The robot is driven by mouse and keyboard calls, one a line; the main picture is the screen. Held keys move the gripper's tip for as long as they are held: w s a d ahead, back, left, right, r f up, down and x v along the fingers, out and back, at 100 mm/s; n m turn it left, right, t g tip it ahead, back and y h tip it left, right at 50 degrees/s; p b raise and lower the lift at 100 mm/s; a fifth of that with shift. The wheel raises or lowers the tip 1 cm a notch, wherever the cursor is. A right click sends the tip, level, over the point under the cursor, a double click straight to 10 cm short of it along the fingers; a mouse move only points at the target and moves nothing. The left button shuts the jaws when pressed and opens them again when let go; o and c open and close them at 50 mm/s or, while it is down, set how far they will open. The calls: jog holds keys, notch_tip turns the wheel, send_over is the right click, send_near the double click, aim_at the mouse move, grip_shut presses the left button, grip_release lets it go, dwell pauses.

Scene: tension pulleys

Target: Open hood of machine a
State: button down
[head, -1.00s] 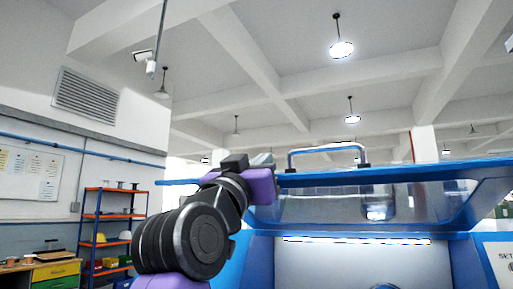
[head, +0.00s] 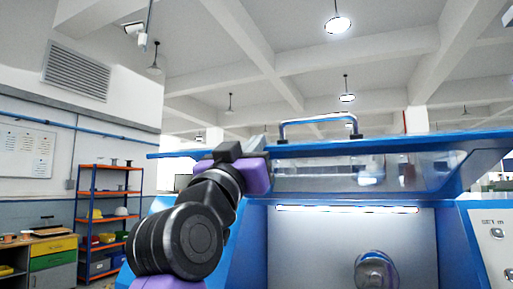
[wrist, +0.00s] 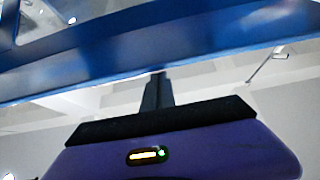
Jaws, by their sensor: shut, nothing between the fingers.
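The machine is blue, with a pale interior and a lit strip. Its blue-framed hood (head: 410,147) with a clear pane is raised above the opening. The fingertips are small in the head view.
A round metal part (head: 376,270) sits inside the machine opening. A control panel (head: 492,245) is at the right. An orange shelf (head: 107,220) and a workbench with drawers (head: 50,262) stand at the far left. The space above the hood is open.

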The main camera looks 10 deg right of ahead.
notch_tip(320, 180, down, 15)
jog(key=b, duration=1.2)
jog(key=shift+s+a+r+t+h, duration=0.15)
jog(key=shift+s+a+t+h, duration=0.15)
jog(key=shift+s, duration=0.1)
jog(key=shift+r, duration=0.15)
